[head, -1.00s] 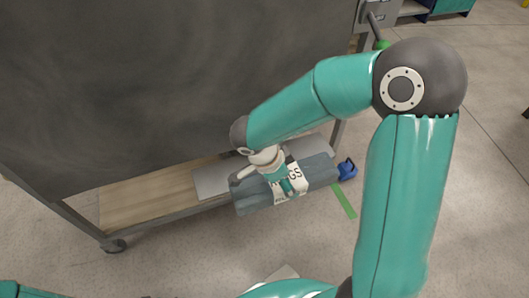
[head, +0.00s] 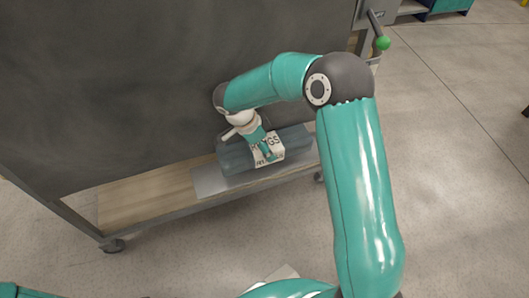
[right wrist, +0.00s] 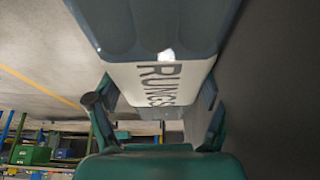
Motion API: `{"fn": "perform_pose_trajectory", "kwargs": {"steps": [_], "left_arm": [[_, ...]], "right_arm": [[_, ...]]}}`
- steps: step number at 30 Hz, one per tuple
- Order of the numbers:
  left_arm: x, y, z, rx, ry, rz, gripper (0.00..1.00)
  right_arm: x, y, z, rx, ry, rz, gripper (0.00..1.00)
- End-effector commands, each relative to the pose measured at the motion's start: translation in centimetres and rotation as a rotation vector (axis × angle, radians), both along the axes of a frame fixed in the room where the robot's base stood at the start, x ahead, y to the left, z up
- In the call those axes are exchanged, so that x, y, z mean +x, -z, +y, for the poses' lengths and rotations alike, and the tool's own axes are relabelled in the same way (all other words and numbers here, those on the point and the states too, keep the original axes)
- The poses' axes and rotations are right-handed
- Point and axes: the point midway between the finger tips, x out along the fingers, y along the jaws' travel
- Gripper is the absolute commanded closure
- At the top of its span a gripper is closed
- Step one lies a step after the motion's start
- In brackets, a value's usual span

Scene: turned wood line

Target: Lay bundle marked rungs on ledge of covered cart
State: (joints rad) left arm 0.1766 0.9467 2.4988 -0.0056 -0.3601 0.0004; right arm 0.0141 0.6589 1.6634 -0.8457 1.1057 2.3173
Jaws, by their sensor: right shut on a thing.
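The bundle marked rungs (head: 236,155) is a grey-blue block with a white label band. Its label reads RUNGS in the right wrist view (right wrist: 160,82). My right gripper (head: 262,143) is shut on it around the label. The covered cart (head: 130,90) has a dark grey cover and a low wooden ledge (head: 140,205) along its foot. The bundle is at the ledge's right part, over a grey plate (head: 208,183); I cannot tell whether it touches. My left gripper is not in view; only a bit of teal arm shows at the bottom left.
The cart's dark cover rises close behind the bundle. A caster (head: 113,245) stands under the ledge's left end. A green-knobbed lever (head: 381,43) sticks out at the cart's upper right. The floor in front and to the right is clear.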

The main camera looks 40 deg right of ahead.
Motion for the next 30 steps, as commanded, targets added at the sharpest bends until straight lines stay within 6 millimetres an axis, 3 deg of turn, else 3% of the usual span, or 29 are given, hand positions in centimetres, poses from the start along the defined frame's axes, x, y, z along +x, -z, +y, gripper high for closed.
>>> {"fn": "perform_pose_trajectory", "kwargs": {"steps": [6,18,19,21,30], "left_arm": [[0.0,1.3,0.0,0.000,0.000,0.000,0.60],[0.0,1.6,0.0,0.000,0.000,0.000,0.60],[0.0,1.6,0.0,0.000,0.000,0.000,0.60],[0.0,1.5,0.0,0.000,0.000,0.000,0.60],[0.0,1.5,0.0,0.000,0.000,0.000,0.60]], "right_arm": [[0.0,3.5,0.0,0.000,0.000,0.001,0.82],[0.4,3.9,-0.1,0.002,0.001,-0.002,0.82],[0.3,4.0,-0.1,0.002,0.000,0.000,0.18],[0.3,3.9,0.0,0.002,0.000,0.000,0.09],[0.3,3.8,0.0,0.002,0.000,0.000,0.09]]}}
